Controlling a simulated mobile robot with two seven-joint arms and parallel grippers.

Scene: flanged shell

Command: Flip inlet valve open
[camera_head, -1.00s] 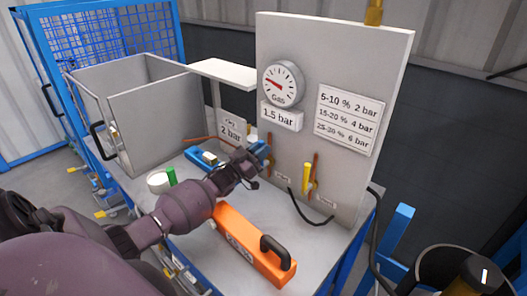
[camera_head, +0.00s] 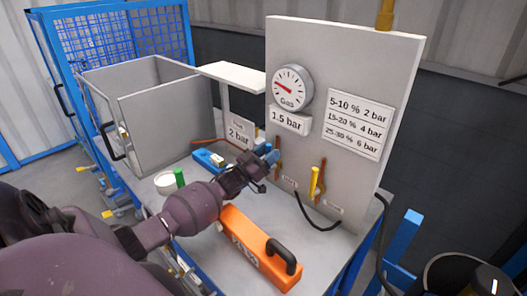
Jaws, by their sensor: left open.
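The grey upright panel (camera_head: 343,60) carries two small valves on copper-coloured pipes. The right valve has a yellow handle (camera_head: 315,182) standing upright. My right gripper is not in view.
A gas gauge (camera_head: 292,88) and pressure signs are on the panel. An orange case with a black handle (camera_head: 258,248) lies on the bench below my left arm. A white round container (camera_head: 166,184), a green item (camera_head: 179,178) and an open grey box (camera_head: 160,110) stand left. A black hose (camera_head: 316,222) hangs ahead.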

